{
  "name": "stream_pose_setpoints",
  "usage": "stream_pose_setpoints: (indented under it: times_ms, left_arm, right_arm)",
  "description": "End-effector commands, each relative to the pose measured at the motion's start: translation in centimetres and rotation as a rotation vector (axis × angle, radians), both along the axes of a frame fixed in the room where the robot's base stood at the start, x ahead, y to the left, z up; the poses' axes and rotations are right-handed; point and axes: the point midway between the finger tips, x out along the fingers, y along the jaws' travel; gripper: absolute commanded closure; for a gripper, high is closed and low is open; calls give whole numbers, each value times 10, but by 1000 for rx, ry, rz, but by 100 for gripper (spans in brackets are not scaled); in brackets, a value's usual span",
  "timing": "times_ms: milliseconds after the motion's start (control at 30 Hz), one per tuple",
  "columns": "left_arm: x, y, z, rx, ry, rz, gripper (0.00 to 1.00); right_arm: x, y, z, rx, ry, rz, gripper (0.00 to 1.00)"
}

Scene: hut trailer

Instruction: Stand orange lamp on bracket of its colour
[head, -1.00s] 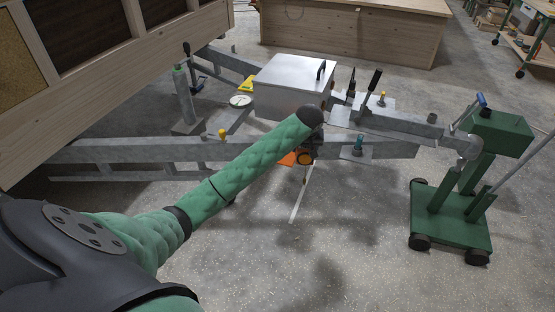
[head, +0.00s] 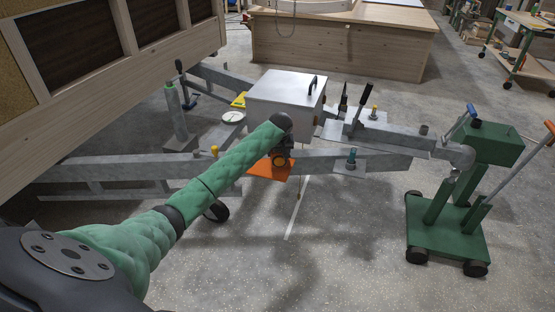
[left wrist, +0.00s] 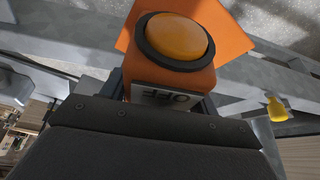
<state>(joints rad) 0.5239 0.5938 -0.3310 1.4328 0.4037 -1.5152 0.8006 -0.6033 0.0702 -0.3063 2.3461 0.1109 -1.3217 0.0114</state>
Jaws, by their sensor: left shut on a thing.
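The orange lamp (head: 279,160) has a round amber dome. My left gripper (head: 285,148) is shut on it at the trailer's near beam. The orange bracket (head: 263,172) is a flat plate at the near beam, just behind and below the lamp. It also shows behind the dome in the left wrist view (left wrist: 230,42). I cannot tell whether lamp and bracket touch. My right gripper is out of view.
A metal box (head: 283,97) stands just behind the lamp. A plate with a teal-topped peg (head: 351,157) is to the right on the same beam. A yellow bracket (head: 239,100) lies behind, left of the box. A green wheeled jack (head: 447,225) stands at the right.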

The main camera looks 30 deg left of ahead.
Motion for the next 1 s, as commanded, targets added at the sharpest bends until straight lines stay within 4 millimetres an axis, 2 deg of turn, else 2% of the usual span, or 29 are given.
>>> stream_pose_setpoints:
  times_ms: [233,500,867,900,1000]
  left_arm:
    - [3,6,-10,0,0,0,69]
    - [2,6,-41,0,0,-1,69]
    - [2,5,-45,-1,-1,0,69]
    - [2,5,-46,0,0,0,34]
    - [2,6,-46,0,0,0,18]
  right_arm:
    - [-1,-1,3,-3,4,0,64]
    - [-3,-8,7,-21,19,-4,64]
    - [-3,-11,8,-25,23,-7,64]
    - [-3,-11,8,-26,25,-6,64]
    - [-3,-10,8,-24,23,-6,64]
